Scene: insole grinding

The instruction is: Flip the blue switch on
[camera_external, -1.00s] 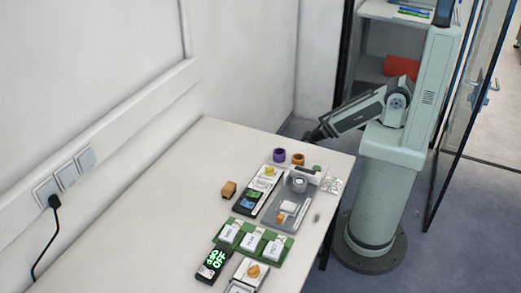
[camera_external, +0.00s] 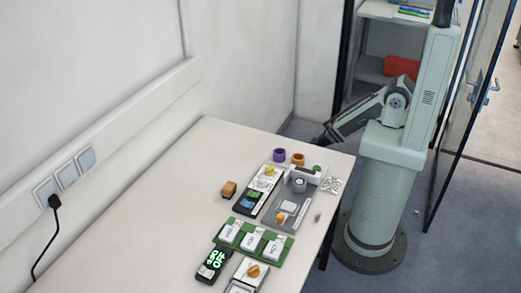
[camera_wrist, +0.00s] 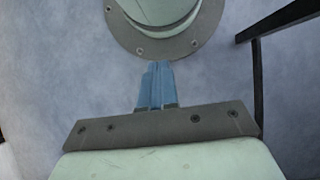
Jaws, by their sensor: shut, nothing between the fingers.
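A black switch panel (camera_external: 243,212) lies on the table. In the external view the end of my arm is beyond the table's far right corner, well apart from the switch panel. The wrist view looks down at the floor and my own base, and the switch is not in it.
A grey fixture board (camera_external: 268,217) lies beside the black panel. Purple (camera_external: 279,155) and orange (camera_external: 298,159) rings stand behind. An orange block (camera_external: 229,189), a green board with white tags (camera_external: 236,246) and a lit display (camera_external: 213,263) are nearby. The table's left side is clear.

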